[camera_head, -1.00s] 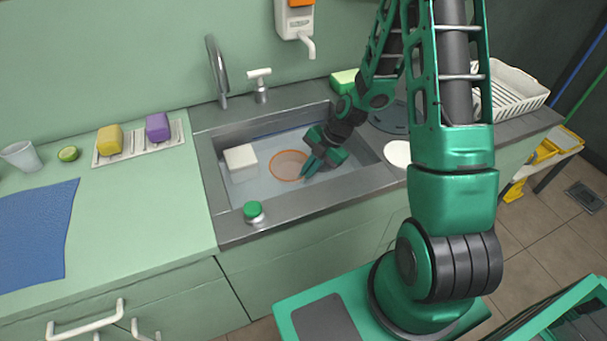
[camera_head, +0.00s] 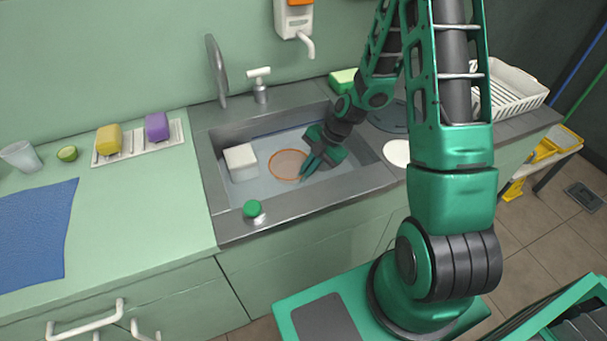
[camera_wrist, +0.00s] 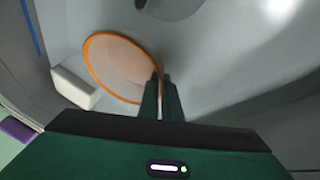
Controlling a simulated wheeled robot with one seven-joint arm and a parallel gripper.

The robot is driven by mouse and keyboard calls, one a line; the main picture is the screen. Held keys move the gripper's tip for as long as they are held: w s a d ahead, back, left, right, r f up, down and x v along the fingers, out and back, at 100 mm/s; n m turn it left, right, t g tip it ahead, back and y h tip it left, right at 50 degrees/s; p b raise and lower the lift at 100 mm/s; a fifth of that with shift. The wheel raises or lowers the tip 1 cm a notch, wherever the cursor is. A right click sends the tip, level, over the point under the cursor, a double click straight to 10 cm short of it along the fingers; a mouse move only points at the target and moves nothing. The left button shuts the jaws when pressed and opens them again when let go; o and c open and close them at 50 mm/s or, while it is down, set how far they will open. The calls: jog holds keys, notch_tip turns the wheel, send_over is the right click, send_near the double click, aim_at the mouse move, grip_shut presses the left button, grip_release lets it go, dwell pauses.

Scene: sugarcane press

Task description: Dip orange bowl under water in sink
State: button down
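The orange bowl (camera_head: 287,165) sits in the water in the sink (camera_head: 207,168). Its orange rim shows as a ring, and its inside looks pale and greyish. In the wrist view the bowl (camera_wrist: 118,66) is left of centre, and its near right rim meets the fingers. My gripper (camera_head: 308,168) reaches down into the sink from the right. Its fingers (camera_wrist: 160,98) look closed together on the bowl's rim. How deep the bowl is in the water is hard to tell.
A white block (camera_head: 240,161) lies in the sink left of the bowl. The faucet (camera_head: 216,70) stands behind, and a green-capped stopper knob (camera_head: 253,209) is on the front edge. Yellow (camera_head: 109,139) and purple (camera_head: 157,127) sponges lie on a rack at left.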

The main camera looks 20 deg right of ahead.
jog(key=shift+s, duration=0.35)
dwell(0.3)
jog(key=shift+w, duration=0.4)
jog(key=shift+r, duration=0.1)
jog(key=shift+r, duration=0.25)
notch_tip(320, 180, up, 17)
dwell(2.0)
dwell(1.0)
